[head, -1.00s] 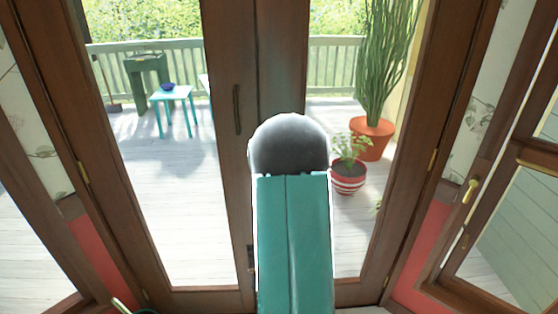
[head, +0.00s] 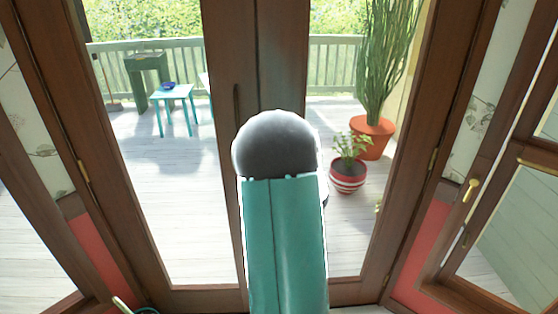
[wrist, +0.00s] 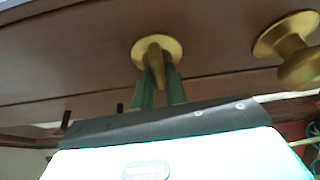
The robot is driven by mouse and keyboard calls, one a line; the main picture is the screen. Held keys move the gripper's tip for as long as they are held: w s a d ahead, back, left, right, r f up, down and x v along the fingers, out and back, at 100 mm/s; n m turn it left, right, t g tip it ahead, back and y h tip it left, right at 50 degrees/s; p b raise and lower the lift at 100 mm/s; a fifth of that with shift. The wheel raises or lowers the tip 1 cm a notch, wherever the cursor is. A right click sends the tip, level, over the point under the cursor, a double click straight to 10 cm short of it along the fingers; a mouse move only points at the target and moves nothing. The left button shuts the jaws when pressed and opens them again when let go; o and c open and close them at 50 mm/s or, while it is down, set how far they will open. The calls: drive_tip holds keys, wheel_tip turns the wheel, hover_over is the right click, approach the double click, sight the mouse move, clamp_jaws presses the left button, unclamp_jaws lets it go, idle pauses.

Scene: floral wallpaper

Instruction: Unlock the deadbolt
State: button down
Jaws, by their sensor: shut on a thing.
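The deadbolt (wrist: 143,49) shows in the wrist view as a round brass plate with a brass thumb-turn (wrist: 156,66) on a dark wooden door (wrist: 80,60). My gripper (wrist: 161,76) has its two green fingers on either side of the thumb-turn and is shut on it. A brass door knob (wrist: 297,58) is to the right of the deadbolt in the wrist view. In the head view, my teal arm and its grey joint hide the gripper and the deadbolt. The double glass doors (head: 222,120) stand in front of me and look closed.
Through the glass are a deck with a small teal table (head: 175,97), an orange pot (head: 370,139) with a tall plant, and a red striped pot (head: 347,176). A side door with a brass handle (head: 470,190) is at the right.

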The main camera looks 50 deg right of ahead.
drive_tip(key=shift+f, duration=0.1)
drive_tip(key=c, duration=1.5)
unclamp_jaws()
drive_tip(key=shift+o, duration=0.2)
drive_tip(key=v, duration=1.3)
drive_tip(key=shift+s+a, duration=0.15)
drive_tip(key=shift+s, duration=0.2)
